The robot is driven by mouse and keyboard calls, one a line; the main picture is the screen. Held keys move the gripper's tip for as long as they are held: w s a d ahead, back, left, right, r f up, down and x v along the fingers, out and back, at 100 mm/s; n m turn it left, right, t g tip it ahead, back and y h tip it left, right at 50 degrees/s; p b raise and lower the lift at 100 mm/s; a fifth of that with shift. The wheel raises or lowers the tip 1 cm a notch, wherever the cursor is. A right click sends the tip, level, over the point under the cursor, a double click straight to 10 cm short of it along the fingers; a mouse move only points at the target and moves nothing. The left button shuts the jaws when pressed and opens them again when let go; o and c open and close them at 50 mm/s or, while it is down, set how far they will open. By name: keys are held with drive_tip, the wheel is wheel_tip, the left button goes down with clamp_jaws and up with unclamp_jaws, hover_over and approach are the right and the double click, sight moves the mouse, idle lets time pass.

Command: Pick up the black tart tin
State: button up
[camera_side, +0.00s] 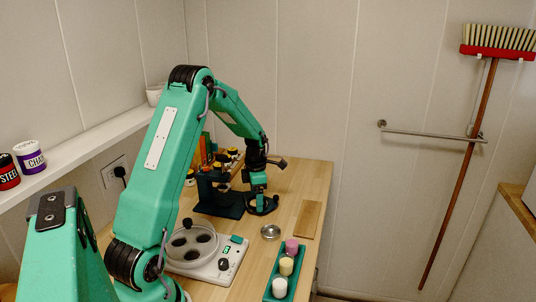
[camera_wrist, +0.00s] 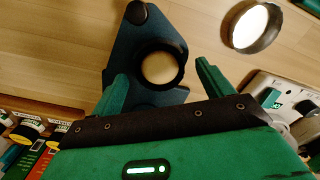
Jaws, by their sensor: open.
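A round black rim around a pale centre, which looks like the black tart tin (camera_wrist: 181,51), shows on a dark blue-green plate (camera_wrist: 118,62) in the wrist view. I cannot tell whether the pale centre is the tin's floor or wood seen through it. My gripper (camera_wrist: 160,82) is open, with one finger to each side of the round rim's near edge. In the side view my gripper (camera_side: 259,189) points down just above the dark round piece at the foot of the stand, and partly hides it. No contact is visible.
A silvery round tin (camera_side: 270,231) lies nearer the camera. A dark stand (camera_side: 222,203) is beside my gripper. A white appliance (camera_side: 213,266) and a green tray (camera_side: 276,293) of coloured pots are in front. Bottles and boxes stand behind. A wooden board (camera_side: 308,219) lies right.

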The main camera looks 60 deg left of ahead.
drive_tip(key=shift+f, duration=0.5)
drive_tip(key=shift+c, duration=0.2)
drive_tip(key=c, duration=1)
